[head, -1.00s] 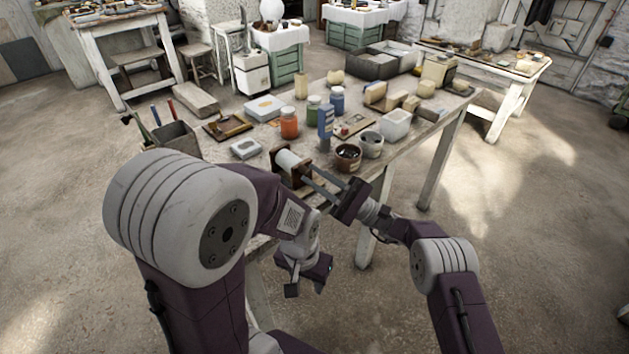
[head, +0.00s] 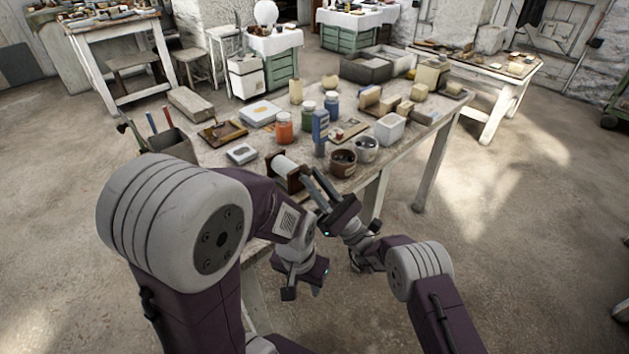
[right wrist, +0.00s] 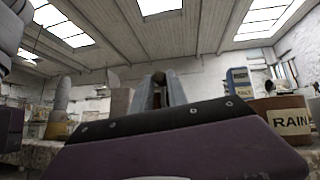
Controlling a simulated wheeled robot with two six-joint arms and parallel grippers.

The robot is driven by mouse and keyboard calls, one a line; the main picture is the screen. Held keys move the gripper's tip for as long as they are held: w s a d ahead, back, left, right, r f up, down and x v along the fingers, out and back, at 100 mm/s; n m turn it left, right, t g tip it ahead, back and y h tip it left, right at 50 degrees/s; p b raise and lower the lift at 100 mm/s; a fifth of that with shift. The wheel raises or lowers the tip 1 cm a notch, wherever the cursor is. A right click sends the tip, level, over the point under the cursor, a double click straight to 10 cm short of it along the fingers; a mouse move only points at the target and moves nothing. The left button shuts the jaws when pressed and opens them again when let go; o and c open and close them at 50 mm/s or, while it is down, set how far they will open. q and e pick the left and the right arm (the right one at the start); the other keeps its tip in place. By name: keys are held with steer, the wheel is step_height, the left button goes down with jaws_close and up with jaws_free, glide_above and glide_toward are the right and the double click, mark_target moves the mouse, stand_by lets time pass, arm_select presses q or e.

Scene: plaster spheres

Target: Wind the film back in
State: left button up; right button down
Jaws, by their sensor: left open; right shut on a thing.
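A small winder with a white roll between dark brown wooden ends (head: 278,186) stands at the near edge of the worktable in the head view. My right gripper (head: 312,182) is at the roll's right end, its two grey fingers pointing at the far wooden end. In the right wrist view its fingers (right wrist: 168,90) are close together on a small dark thing (right wrist: 158,78), perhaps the winder's crank knob; most of it is hidden. I cannot make out any film strip. My left gripper (head: 304,291) is open and empty, low in front of the table edge.
Close behind the winder stand a brown pot (head: 342,163), which reads RAIN in the right wrist view (right wrist: 285,121), a grey pot (head: 366,149), a blue box (head: 320,127) and an orange jar (head: 283,128). A small white tin (head: 241,154) lies left. Floor right of the table is clear.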

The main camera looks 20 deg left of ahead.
stand_by(0.3)
steer(key=c, duration=1.3)
jaws_free()
steer(key=shift+d+f, duration=0.25)
steer(key=b+v, duration=0.8)
steer(key=b, duration=0.7)
steer(key=shift+d, duration=0.2)
steer(key=shift+f, duration=0.1)
